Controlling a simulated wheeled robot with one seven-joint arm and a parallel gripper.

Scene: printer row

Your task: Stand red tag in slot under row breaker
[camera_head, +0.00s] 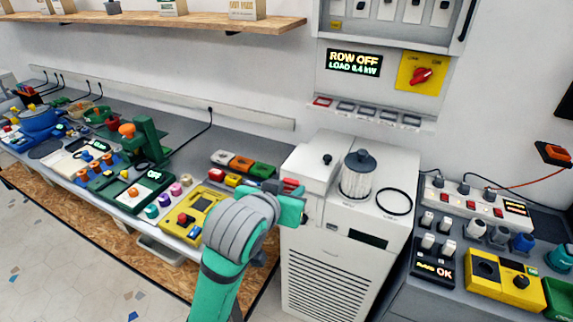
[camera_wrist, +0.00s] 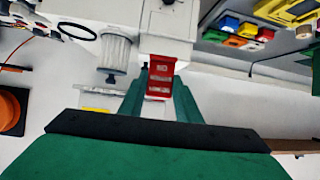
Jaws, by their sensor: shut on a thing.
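A red tag (camera_wrist: 161,78) is held between the green fingers of my gripper (camera_wrist: 160,96) in the wrist view. In the head view the tag (camera_head: 292,185) shows as a small red piece beside the gripper (camera_head: 290,198), left of the white machine; the arm partly hides the fingers. The row breaker (camera_head: 421,75) is a red knob on a yellow plate, right of a display reading "ROW OFF". Below it a shallow ledge (camera_head: 372,114) carries a red piece (camera_head: 322,102) at its left end and several grey ones. Which slot is free cannot be told.
The white machine (camera_head: 345,205) with a ribbed cylinder (camera_head: 357,175) and a black ring (camera_head: 394,201) stands below the ledge. Left and right benches are crowded with devices. A wooden shelf (camera_head: 150,20) is at upper left. Bare wall lies between shelf and machine.

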